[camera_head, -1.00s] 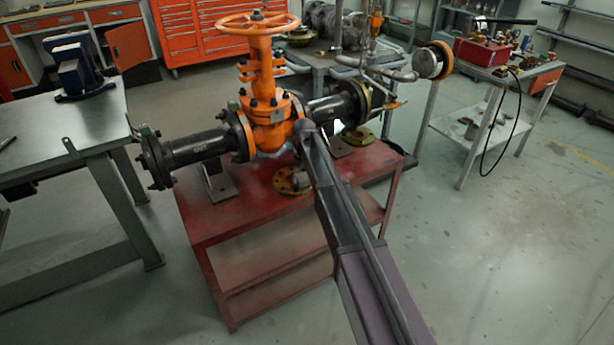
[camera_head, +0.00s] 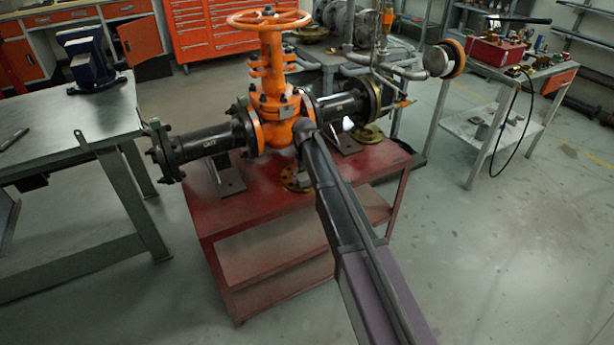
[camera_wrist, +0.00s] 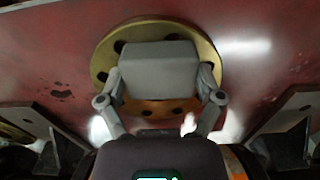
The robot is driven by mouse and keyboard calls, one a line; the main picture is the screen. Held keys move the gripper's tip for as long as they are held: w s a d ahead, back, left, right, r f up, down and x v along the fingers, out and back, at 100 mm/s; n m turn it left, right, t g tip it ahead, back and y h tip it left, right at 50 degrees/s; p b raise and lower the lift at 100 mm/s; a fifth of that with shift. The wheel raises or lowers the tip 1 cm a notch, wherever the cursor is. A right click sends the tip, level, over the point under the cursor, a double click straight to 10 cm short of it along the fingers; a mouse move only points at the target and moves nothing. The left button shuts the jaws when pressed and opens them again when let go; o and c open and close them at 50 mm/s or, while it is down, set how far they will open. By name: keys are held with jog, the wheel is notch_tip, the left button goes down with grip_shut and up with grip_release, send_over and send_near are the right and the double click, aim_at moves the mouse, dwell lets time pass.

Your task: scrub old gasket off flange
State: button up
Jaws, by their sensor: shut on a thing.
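The orange gate valve (camera_head: 272,90) with its handwheel and black flanged pipes stands on a red cart (camera_head: 232,212). A brass-coloured flange (camera_head: 292,180) lies flat on the cart top below the valve, partly hidden by my arm. In the wrist view the flange (camera_wrist: 103,62) shows a yellow rim, bolt holes and a reddish-orange inner face. My gripper (camera_wrist: 158,88) is shut on a grey block (camera_wrist: 160,65), its fingers at the block's two sides. The block is over the flange and hides its middle; I cannot tell whether they touch.
A grey workbench (camera_head: 75,125) with a blue vise (camera_head: 88,62) is at left. Pipe supports (camera_wrist: 45,128) flank the flange.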

jog(key=shift+s+a, duration=0.4)
jog(key=shift+a, duration=0.2)
jog(key=shift+s+a, duration=0.4)
jog(key=shift+a, duration=0.2)
jog(key=shift+r, duration=0.2)
notch_tip(320, 180, up, 6)
jog(key=p, duration=0.6)
jog(key=shift+f, duration=0.1)
jog(key=shift+r+p, duration=1.5)
jog(key=shift+p, duration=0.1)
